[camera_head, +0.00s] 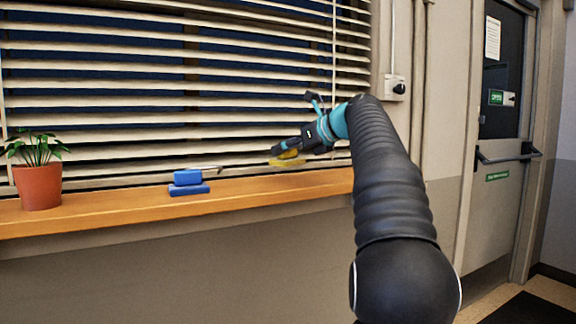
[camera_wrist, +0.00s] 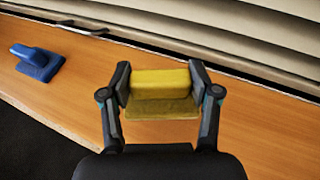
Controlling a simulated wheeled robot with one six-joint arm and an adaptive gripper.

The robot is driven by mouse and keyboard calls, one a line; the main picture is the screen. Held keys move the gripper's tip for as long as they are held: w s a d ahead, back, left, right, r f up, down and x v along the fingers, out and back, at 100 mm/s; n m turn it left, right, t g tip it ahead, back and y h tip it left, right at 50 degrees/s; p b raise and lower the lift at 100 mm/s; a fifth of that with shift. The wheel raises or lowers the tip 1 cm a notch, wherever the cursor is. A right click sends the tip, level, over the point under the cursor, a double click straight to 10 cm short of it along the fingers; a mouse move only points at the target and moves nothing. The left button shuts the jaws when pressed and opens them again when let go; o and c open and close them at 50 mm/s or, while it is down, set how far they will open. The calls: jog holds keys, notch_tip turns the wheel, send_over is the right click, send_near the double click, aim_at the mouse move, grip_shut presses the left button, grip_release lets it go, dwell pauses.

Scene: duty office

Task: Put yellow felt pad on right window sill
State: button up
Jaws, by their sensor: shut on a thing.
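The yellow felt pad (camera_head: 287,162) has a raised block on a flat base. It is held above or at the wooden window sill (camera_head: 240,196); I cannot tell whether its base touches the wood. My gripper (camera_wrist: 160,84) is shut on the pad's upper block (camera_wrist: 160,78), one finger at each end, in the wrist view. The flat base (camera_wrist: 162,108) shows below the fingers. In the head view my gripper (camera_head: 298,148) reaches in from the right, over the sill's right part.
A blue pad (camera_head: 188,183) of similar shape sits on the sill to the left, also in the wrist view (camera_wrist: 36,62). A potted plant (camera_head: 39,185) stands further left. Slatted blinds (camera_head: 170,95) hang behind the sill. The sill between the blue and yellow pads is clear.

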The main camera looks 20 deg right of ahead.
aim_at(296, 160)
jog(key=shift+f+b, duration=0.95)
jog(key=shift+f, duration=1)
jog(key=o, duration=1.1)
jog(key=shift+f, duration=0.15)
jog(key=shift+o, duration=0.2)
jog(key=shift+r, duration=0.2)
jog(key=p+v, duration=0.1)
jog(key=v, duration=1.1)
jog(key=shift+f, duration=0.15)
